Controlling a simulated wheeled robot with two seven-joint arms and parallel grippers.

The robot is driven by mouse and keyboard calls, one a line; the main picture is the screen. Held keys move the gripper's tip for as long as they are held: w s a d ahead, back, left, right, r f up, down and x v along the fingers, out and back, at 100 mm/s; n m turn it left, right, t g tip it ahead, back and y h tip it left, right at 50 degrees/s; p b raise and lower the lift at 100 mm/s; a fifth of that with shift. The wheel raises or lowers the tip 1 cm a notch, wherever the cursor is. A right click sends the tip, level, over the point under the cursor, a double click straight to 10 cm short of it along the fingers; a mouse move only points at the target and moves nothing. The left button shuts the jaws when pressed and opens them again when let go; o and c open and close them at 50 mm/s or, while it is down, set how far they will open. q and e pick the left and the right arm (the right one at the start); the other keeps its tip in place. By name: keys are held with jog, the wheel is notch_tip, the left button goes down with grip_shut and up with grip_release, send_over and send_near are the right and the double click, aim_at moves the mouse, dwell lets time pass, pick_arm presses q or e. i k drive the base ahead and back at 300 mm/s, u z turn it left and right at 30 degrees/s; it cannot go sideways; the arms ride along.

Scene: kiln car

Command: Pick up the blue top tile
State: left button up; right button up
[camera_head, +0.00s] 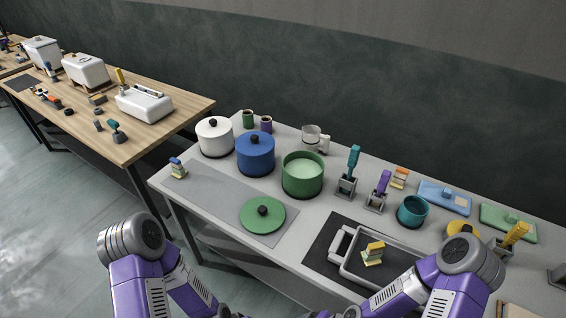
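A small stack of tiles (178,172) stands at the left end of the grey table, near the back corner of a grey mat. The blue top tile (176,160) lies on paler yellowish tiles. My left arm comes in from the lower left and my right arm from the lower right. Both bend down toward the bottom edge, and neither gripper's fingers can be made out. Both arms are well apart from the stack.
White, blue (256,158) and green (302,176) pots stand right of the stack. A green lid (262,215) lies on the grey mat (215,190). Mat space between stack and lid is clear.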

aim_at(179, 172)
jog(key=u, duration=1.2)
jog(key=i, duration=0.5)
jog(key=u, duration=0.5)
jog(key=i, duration=1.45)
jog(key=z, duration=0.45)
